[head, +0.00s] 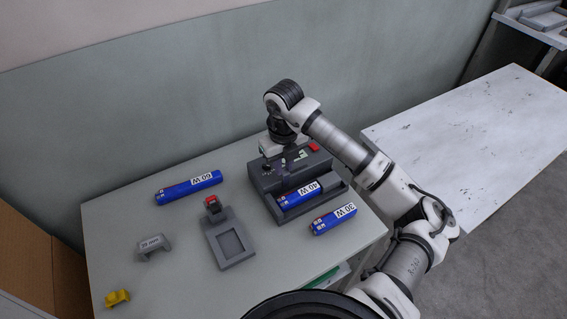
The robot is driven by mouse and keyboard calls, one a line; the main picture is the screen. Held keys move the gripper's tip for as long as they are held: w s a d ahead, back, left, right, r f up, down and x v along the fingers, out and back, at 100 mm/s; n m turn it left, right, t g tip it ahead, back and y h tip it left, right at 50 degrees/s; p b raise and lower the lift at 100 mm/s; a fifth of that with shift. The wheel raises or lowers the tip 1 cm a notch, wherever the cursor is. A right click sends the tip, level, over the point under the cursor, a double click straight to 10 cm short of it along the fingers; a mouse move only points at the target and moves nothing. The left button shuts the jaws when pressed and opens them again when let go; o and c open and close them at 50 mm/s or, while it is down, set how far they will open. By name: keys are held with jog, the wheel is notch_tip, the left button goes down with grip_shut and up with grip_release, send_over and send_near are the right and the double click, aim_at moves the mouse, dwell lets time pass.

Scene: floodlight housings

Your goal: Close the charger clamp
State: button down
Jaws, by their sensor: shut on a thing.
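The charger (314,166) is a dark grey box near the back right of the table, with a red part (314,147) on top. A blue battery marked 40 W (298,195) lies in its front tray. My gripper (286,160) is over the charger's left part, behind the 40 W battery, pointing down. It is shut on a small dark part there, which seems to be the charger clamp. The fingers and my wrist hide most of the clamp, so its angle cannot be told.
Blue batteries marked 60 W (188,187) and 30 W (333,220) lie on the table (185,245). A grey stand with a red clip (229,241), a grey bracket (153,246) and a yellow piece (117,298) stand left and front. A white table (470,140) is at right.

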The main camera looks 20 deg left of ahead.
aim_at(296, 201)
jog(key=shift+f, duration=0.1)
jog(key=s+d+t+y+b, duration=0.1)
jog(key=b, duration=0.4)
jog(key=shift+f+b, duration=0.35)
jog(key=s+d+t+y+b, duration=0.1)
jog(key=b, duration=0.6)
jog(key=s+d+f+t+y+b, duration=0.1)
jog(key=t+y+b, duration=0.1)
jog(key=b, duration=0.4)
jog(key=shift+s+d+b, duration=0.1)
jog(key=shift+b, duration=0.25)
jog(key=t+y+b, duration=0.1)
jog(key=b, duration=0.3)
jog(key=s+d+f+t+y+b, duration=0.1)
jog(key=b, duration=0.4)
jog(key=s+d+t+y+b, duration=0.1)
jog(key=b, duration=0.4)
jog(key=shift+f+t+y, duration=0.35)
jog(key=shift+t+y, duration=0.05)
jog(key=f+b, duration=0.1)
jog(key=b, duration=0.1)
jog(key=s+d+b, duration=0.1)
jog(key=b, duration=0.2)
jog(key=shift+f, duration=0.35)
jog(key=b, duration=0.1)
jog(key=f+b, duration=0.1)
jog(key=shift+s+d+f+b, duration=0.15)
jog(key=shift+s+d+b, duration=0.1)
jog(key=shift+b, duration=0.15)
jog(key=shift+f, duration=0.15)
